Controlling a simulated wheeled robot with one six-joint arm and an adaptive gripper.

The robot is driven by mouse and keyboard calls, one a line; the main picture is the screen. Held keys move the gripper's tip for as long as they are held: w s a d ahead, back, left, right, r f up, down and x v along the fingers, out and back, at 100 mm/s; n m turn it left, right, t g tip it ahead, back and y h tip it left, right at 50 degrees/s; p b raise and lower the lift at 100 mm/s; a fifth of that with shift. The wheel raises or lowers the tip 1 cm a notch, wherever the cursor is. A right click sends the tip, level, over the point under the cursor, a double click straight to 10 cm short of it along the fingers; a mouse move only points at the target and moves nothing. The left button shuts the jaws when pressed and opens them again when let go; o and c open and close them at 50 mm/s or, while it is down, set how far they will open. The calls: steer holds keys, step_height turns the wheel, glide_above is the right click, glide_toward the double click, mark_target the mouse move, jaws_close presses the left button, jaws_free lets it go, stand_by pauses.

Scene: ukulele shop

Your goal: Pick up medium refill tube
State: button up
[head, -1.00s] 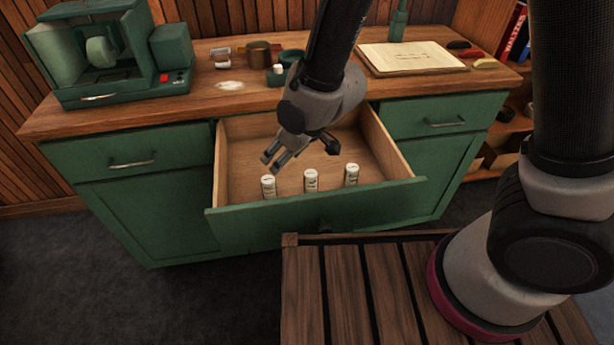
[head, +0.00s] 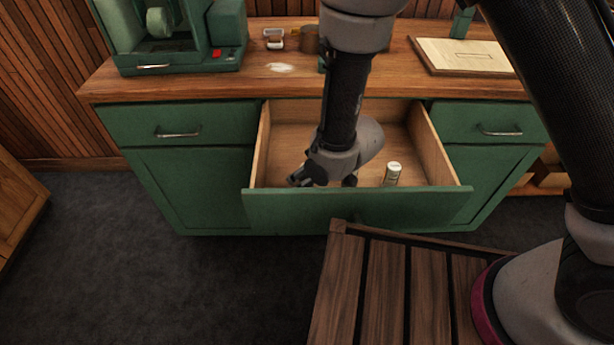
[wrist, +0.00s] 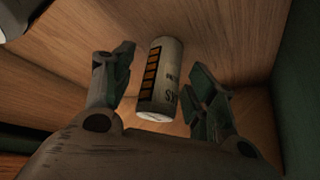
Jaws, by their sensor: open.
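A cream refill tube (wrist: 161,76) with an orange and black band lies in view between the fingers of my gripper (wrist: 160,68) in the wrist view. The fingers are open, one on each side of it, with a gap to each. Its lettering shows in part, and I cannot read its size. In the head view my gripper (head: 322,178) is down inside the open drawer (head: 356,212). Another white tube (head: 392,173) stands upright to its right. The other tubes there are hidden behind my arm.
The green drawer front and wooden side walls surround my gripper closely. A pale rounded end (wrist: 18,14) shows at the wrist view's upper left corner. The counter (head: 270,85) above holds a green machine (head: 175,45) and a board (head: 462,56).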

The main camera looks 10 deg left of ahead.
steer(key=c, duration=1.1)
steer(key=shift+r, duration=0.15)
